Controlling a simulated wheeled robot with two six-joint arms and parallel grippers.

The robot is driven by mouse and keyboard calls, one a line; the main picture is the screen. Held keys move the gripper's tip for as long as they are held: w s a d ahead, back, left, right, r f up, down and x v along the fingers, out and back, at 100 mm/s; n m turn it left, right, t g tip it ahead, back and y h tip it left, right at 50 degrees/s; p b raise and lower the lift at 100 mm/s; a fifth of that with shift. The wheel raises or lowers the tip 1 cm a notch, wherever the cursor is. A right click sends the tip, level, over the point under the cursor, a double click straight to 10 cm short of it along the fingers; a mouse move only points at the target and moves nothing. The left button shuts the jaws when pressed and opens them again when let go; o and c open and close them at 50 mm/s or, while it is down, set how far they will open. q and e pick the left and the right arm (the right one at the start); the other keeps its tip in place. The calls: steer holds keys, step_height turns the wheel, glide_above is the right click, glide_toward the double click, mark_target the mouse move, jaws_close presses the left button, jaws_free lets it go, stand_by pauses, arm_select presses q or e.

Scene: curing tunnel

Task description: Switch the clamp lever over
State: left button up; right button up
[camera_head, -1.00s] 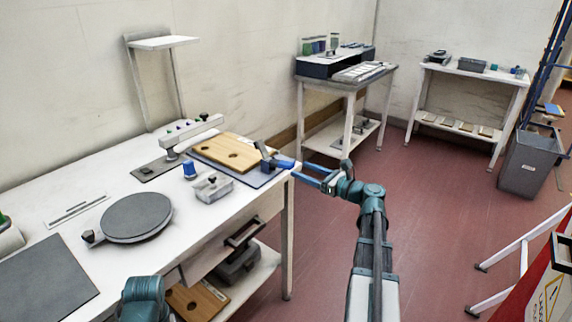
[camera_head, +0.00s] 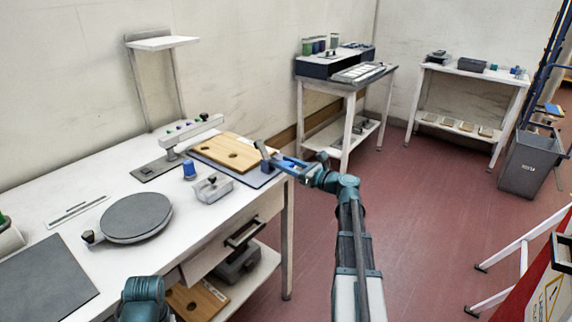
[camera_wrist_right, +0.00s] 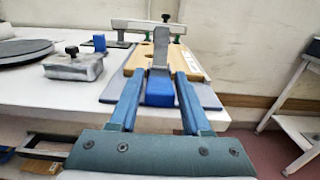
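The clamp lever (camera_head: 262,150) stands at the right end of the left bench, by the wooden board (camera_head: 232,152) on its blue-grey plate. In the right wrist view the lever has a grey arm (camera_wrist_right: 160,55) and a blue grip (camera_wrist_right: 160,92) pointing towards me. My right gripper (camera_head: 284,165) is at the lever. In the right wrist view its two blue fingers (camera_wrist_right: 158,90) stand apart, one on each side of the blue grip, with gaps showing. My left gripper is out of view; only a part of my left arm shows at the bottom.
On the bench (camera_head: 172,217) are a grey lidded box (camera_head: 213,188), a blue block (camera_head: 189,171), a round dark turntable (camera_head: 137,217) and a grey arm on a post (camera_head: 193,133). An open drawer (camera_head: 235,240) juts out below.

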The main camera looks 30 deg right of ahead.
jaws_close()
stand_by(1.1)
